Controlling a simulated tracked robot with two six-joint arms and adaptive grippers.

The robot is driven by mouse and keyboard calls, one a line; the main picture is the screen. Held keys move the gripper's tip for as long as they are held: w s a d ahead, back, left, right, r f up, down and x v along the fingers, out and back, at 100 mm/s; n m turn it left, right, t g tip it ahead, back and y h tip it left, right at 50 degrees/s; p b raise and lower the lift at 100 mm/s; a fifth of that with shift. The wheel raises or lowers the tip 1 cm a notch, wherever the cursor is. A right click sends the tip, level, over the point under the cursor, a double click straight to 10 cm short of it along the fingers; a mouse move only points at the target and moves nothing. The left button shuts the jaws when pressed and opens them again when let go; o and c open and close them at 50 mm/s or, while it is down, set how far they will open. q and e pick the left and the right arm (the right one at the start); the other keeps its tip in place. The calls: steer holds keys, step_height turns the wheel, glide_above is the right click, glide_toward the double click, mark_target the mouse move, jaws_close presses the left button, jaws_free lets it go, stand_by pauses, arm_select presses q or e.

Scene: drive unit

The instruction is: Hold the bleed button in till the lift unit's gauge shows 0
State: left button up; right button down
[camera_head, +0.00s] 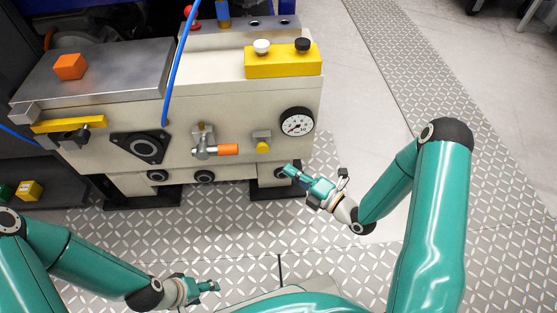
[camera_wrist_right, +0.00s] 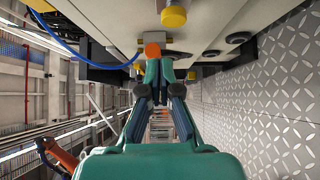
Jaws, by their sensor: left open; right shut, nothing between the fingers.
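The bleed button (camera_head: 263,146) is a round yellow knob under a grey bracket on the cream front of the lift unit (camera_head: 110,155). It also shows at the top of the right wrist view (camera_wrist_right: 174,16). The white gauge (camera_head: 297,122) is up and right of it; its needle appears to point to the lower left, but the exact reading is too small to tell. My right gripper (camera_head: 289,171) is shut and empty, below and right of the button in the head view, apart from it. My left gripper (camera_head: 212,286) is open and empty, low in front of the unit.
An orange-handled valve (camera_head: 228,150) sticks out left of the button. A yellow block (camera_head: 283,62) with a white and a black knob sits on top. A blue hose (camera_head: 178,65) hangs down the front. An orange cube (camera_head: 70,66) lies on the metal lid. Patterned floor is clear at right.

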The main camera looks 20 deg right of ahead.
steer(key=shift+v, duration=1.15)
